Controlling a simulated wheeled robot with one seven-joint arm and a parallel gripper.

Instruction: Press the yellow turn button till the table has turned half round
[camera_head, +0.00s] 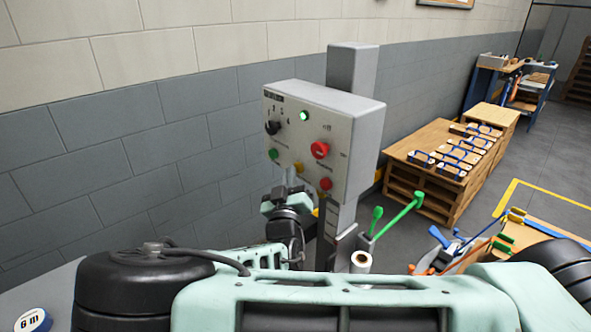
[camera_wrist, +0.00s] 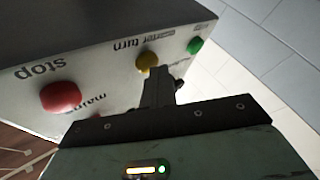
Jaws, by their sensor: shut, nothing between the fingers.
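The yellow turn button (camera_head: 299,167) sits low on the front of a grey control box (camera_head: 359,118), between a green button (camera_head: 273,154) and a red button (camera_head: 326,184). In the wrist view the yellow button (camera_wrist: 147,60) is by the label "quarter turn". My gripper (camera_head: 290,181) is shut and empty, its fingertips right at the yellow button. In the wrist view my gripper (camera_wrist: 160,78) overlaps the button's lower edge; I cannot tell whether it touches or presses it. I cannot make out a turning table for certain.
A red stop button (camera_wrist: 60,97) is near my gripper. The box also has a black selector knob (camera_head: 272,128), a lit green lamp (camera_head: 304,116) and a red knob (camera_head: 319,150). A wooden pallet stack (camera_head: 436,172) stands farther back.

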